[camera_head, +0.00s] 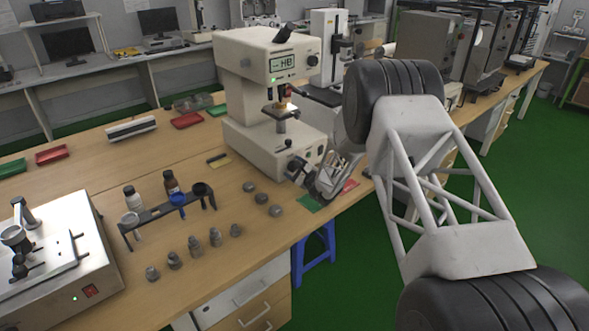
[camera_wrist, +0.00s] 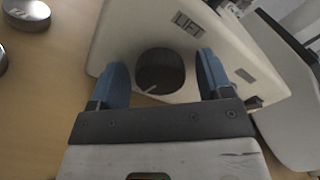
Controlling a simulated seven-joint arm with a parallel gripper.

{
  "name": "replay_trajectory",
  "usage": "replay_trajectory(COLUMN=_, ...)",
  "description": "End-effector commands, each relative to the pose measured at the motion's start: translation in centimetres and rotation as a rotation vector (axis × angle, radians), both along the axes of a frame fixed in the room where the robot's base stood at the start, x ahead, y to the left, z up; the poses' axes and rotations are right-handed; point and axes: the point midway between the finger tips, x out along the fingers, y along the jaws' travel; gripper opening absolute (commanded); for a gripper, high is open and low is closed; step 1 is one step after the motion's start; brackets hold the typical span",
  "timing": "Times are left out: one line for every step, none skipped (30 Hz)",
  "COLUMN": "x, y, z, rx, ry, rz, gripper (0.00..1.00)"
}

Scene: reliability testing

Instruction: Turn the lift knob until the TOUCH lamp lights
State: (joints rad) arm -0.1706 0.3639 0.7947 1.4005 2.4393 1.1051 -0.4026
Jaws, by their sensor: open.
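The hardness tester (camera_head: 268,60) is a white bench machine with an "HB" display, standing on the wooden bench. In the head view, my gripper (camera_head: 304,177) is at the tester's lower front, where the knob is hard to make out. No TOUCH label is readable; a small green light shows below the display.
Several grey metal blocks (camera_head: 215,237) stand on the bench to the left. A black rack (camera_head: 168,208) with bottles is behind them, and a boxy polisher (camera_head: 60,260) is at far left. A green card (camera_head: 309,204) and a red card lie near my gripper.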

Motion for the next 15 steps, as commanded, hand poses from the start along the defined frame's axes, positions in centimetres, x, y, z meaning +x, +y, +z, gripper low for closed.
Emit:
replay_trajectory(x=0.01, y=0.01, z=0.00, rx=0.000, ry=0.000, rz=0.000, gripper=0.73)
replay_trajectory(x=0.00, y=0.00, z=0.00, rx=0.000, ry=0.000, rz=0.000, gripper=0.73)
replay_trajectory(x=0.00, y=0.00, z=-0.01, rx=0.000, ry=0.000, rz=0.000, gripper=0.73)
replay_trajectory(x=-0.01, y=-0.01, z=-0.01, rx=0.000, ry=0.000, rz=0.000, gripper=0.73)
replay_trajectory(x=0.00, y=-0.01, z=-0.01, rx=0.000, ry=0.000, rz=0.000, gripper=0.73)
replay_trajectory(x=0.00, y=-0.01, z=-0.01, rx=0.000, ry=0.000, rz=0.000, gripper=0.69)
replay_trajectory(x=0.00, y=-0.01, z=-0.01, rx=0.000, ry=0.000, rz=0.000, gripper=0.65)
replay_trajectory(x=-0.01, y=-0.02, z=-0.02, rx=0.000, ry=0.000, rz=0.000, gripper=0.60)
replay_trajectory(x=-0.01, y=-0.02, z=-0.01, rx=0.000, ry=0.000, rz=0.000, gripper=0.54)
replay_trajectory(x=-0.01, y=-0.02, z=-0.01, rx=0.000, ry=0.000, rz=0.000, gripper=0.50)
replay_trajectory(x=0.00, y=-0.02, z=-0.01, rx=0.000, ry=0.000, rz=0.000, gripper=0.45)
replay_trajectory(x=-0.01, y=-0.02, z=-0.02, rx=0.000, ry=0.000, rz=0.000, gripper=0.39)
replay_trajectory(x=-0.01, y=-0.02, z=-0.02, rx=0.000, ry=0.000, rz=0.000, gripper=0.34)
replay_trajectory(x=-0.01, y=-0.02, z=-0.02, rx=0.000, ry=0.000, rz=0.000, gripper=0.30)
replay_trajectory(x=-0.02, y=-0.03, z=-0.02, rx=0.000, ry=0.000, rz=0.000, gripper=0.24)
